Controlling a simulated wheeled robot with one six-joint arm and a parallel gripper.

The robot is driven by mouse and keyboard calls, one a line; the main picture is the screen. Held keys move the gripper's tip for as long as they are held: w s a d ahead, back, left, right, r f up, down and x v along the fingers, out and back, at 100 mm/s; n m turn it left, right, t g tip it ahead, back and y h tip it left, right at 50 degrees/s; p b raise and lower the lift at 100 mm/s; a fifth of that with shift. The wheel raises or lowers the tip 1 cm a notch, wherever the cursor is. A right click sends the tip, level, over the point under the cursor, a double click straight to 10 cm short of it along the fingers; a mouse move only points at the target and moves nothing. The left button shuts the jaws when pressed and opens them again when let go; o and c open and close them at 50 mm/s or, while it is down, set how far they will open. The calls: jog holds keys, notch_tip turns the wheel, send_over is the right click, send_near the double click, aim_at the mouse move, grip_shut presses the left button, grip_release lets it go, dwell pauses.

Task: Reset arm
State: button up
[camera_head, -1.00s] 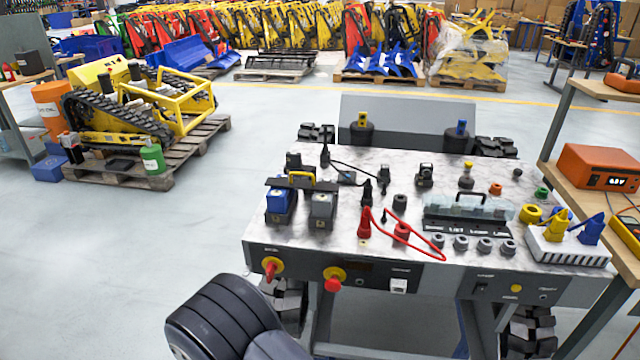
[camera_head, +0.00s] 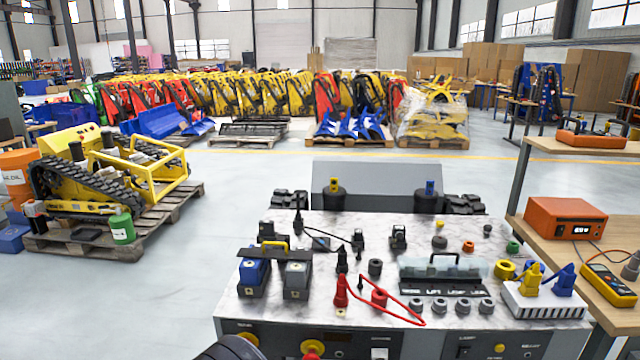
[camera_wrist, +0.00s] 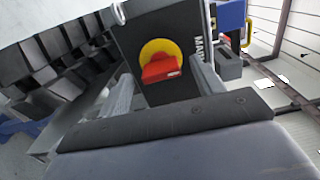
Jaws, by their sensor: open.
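My gripper (camera_wrist: 162,88) is open in the wrist view, with a grey finger to the left and to the right of a red knob (camera_wrist: 160,69) on a yellow disc. Nothing is seen held; how far the knob is from the fingers cannot be told. The knob sits on a dark panel lettered "MAIN", partly hidden. In the head view, a dark rounded part of my arm (camera_head: 232,348) shows at the bottom edge, below the yellow disc (camera_head: 247,338) on the carrier's front; my gripper is not seen there.
The carrier's marbled top (camera_head: 330,290) holds a blue block (camera_head: 254,273), a red cable (camera_head: 402,304) and a white strip (camera_head: 545,303). A workbench (camera_head: 560,222) with an orange meter box (camera_head: 565,218) stands at right. A yellow tracked machine (camera_head: 110,165) is on a pallet at left. Floor between is clear.

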jog(key=s, duration=1.1)
jog(key=w+m+b, duration=0.9)
jog(key=m+b, duration=0.6)
jog(key=m, duration=0.3)
jog(key=shift+r, duration=0.15)
dwell(0.4)
jog(key=shift+d, duration=0.15)
